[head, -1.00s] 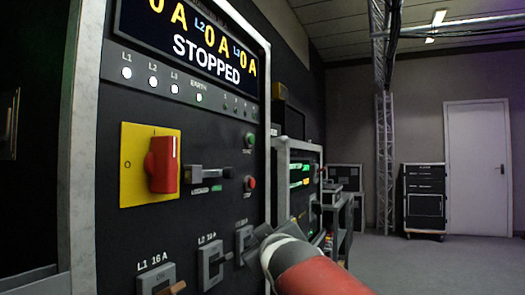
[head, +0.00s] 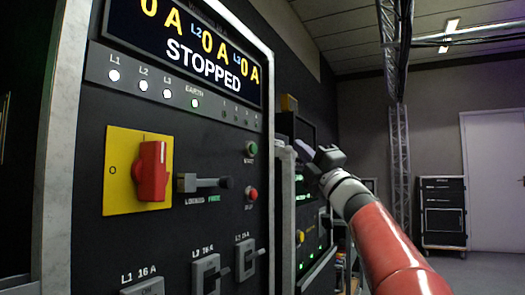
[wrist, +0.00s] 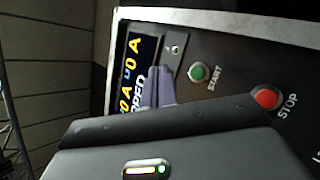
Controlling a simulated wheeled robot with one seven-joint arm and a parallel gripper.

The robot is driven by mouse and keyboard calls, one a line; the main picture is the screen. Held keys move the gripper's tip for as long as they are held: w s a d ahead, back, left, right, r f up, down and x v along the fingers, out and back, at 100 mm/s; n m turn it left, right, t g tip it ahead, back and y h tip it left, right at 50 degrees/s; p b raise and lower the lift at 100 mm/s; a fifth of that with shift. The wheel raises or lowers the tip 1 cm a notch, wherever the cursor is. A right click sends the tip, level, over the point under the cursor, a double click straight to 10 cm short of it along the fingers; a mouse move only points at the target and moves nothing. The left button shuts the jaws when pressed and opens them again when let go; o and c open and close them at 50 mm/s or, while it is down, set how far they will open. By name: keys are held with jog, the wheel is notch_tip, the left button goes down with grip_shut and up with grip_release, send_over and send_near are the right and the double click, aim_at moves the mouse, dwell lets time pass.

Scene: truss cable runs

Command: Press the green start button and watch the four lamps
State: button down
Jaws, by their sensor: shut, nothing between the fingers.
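The green start button (head: 251,149) sits on the dark panel, right of the lever, with the red stop button (head: 251,194) below it. In the wrist view the start button (wrist: 197,72) is unobstructed, right of my gripper's fingertips (wrist: 160,86). My gripper (head: 308,150) is shut and empty, right of the panel in the head view, apart from the button in the picture. The display (head: 190,45) reads STOPPED with 0 A values.
Breaker switches (head: 205,272) line the bottom. A pale frame edge (head: 269,200) borders the panel. Other equipment stands behind my arm; a drawer case (head: 442,212) stands farther back.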

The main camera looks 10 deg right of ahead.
jog(key=w+a+p, duration=0.1)
jog(key=w+a, duration=0.4)
jog(key=a, duration=0.2)
jog(key=shift+p, duration=0.35)
jog(key=shift+w+a, duration=0.15)
dwell(2.0)
jog(key=shift+w+a, duration=0.15)
jog(key=shift+a, duration=0.15)
jog(key=shift+w+a, duration=0.25)
jog(key=shift+a, duration=0.05)
dwell(0.6)
dwell(0.4)
jog(key=shift+s+d, duration=0.5)
jog(key=shift+d, duration=0.15)
jog(key=shift+d, duration=0.1)
jog(key=shift+s+d+b, duration=0.4)
jog(key=shift+s+d, duration=0.35)
jog(key=shift+d, duration=0.25)
jog(key=shift+s+d+b, duration=0.4)
jog(key=shift+s+d, duration=0.3)
jog(key=shift+d, duration=0.25)
